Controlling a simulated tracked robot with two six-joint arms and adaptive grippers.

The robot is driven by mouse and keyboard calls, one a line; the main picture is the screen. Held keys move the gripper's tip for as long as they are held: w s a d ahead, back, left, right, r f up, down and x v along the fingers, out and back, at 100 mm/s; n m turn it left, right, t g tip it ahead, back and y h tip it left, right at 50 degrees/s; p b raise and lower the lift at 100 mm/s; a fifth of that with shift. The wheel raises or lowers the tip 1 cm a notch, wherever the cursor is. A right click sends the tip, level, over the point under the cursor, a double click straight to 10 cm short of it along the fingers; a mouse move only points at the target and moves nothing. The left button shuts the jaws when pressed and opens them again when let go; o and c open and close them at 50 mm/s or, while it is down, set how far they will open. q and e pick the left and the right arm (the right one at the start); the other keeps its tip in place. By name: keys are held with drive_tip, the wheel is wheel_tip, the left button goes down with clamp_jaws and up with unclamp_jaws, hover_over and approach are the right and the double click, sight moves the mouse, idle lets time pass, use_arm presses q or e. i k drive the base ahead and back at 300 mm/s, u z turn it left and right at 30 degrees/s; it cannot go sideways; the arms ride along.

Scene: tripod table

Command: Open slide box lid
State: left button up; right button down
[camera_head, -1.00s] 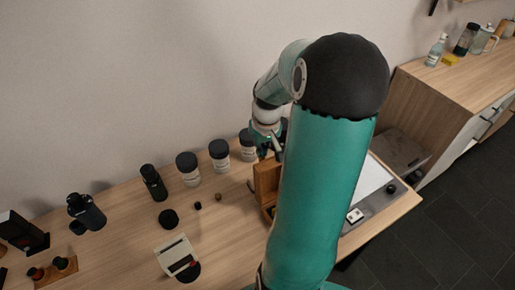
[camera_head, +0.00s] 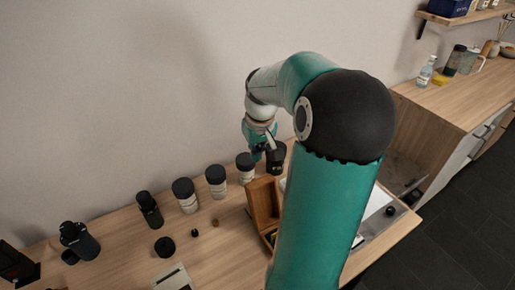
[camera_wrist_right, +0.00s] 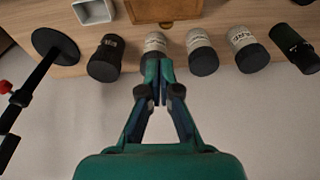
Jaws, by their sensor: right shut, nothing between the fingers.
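The wooden slide box (camera_head: 264,205) stands on the table in the head view, partly hidden by my right arm. A wooden panel, which looks like its lid, stands raised, and part of the box's inside shows below it. In the right wrist view a wooden face of the box (camera_wrist_right: 165,9) with a small catch or knob shows at the top edge. My right gripper (camera_head: 262,152) is above and behind the box, near the wall side, apart from it. In the wrist view the fingers (camera_wrist_right: 158,72) are together and empty. My left gripper is out of view.
Several black-lidded jars (camera_head: 216,181) stand in a row left of the box along the wall. A dark bottle (camera_head: 149,208) and a black round lid (camera_head: 165,246) are further left. A grey tray with a white sheet (camera_head: 376,203) lies to the right, partly hidden.

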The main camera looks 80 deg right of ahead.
sight(262, 201)
drive_tip(key=k, duration=1.5)
